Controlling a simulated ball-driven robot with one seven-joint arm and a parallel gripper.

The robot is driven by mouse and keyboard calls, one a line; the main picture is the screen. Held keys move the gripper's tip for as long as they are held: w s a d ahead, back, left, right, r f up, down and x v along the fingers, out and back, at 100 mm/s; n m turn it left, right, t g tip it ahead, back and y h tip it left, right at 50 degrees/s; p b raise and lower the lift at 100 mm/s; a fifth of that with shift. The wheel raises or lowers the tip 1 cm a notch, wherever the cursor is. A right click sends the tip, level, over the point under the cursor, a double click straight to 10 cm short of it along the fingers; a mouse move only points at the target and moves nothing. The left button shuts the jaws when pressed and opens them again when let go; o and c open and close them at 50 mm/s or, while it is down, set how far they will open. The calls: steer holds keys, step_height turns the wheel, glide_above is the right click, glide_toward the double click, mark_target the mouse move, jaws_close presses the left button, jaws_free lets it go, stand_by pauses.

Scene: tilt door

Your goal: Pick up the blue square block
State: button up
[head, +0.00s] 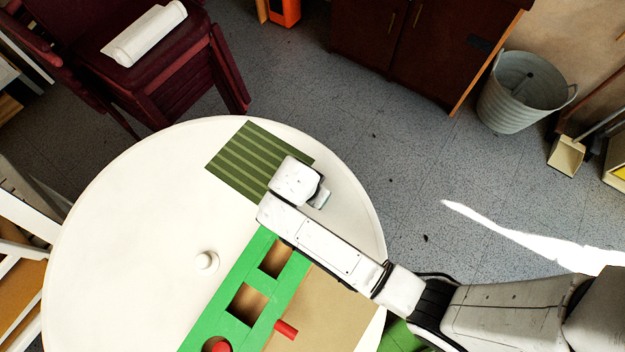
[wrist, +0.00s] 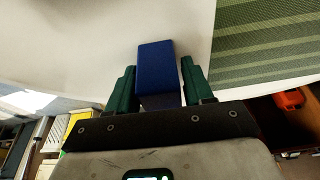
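The blue square block (wrist: 158,66) shows in the wrist view, between the two green fingers of my gripper (wrist: 158,88). The fingers lie against its left and right sides, so my gripper looks shut on it. I cannot tell whether the block touches the table or is held above it. In the head view the block is hidden behind my arm's end, which is over the white round table (head: 130,200) near its right side, beside the striped green mat (head: 245,160).
A green board with cut-out holes (head: 236,322) lies at the table's front, with a red cylinder (head: 286,330) beside it. A white knob (head: 207,262) stands on the table, whose left part is clear. Maroon chairs (head: 180,75) stand behind; a grey bucket (head: 520,95) is at the back right.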

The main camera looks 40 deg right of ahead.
steer(key=c, duration=0.7)
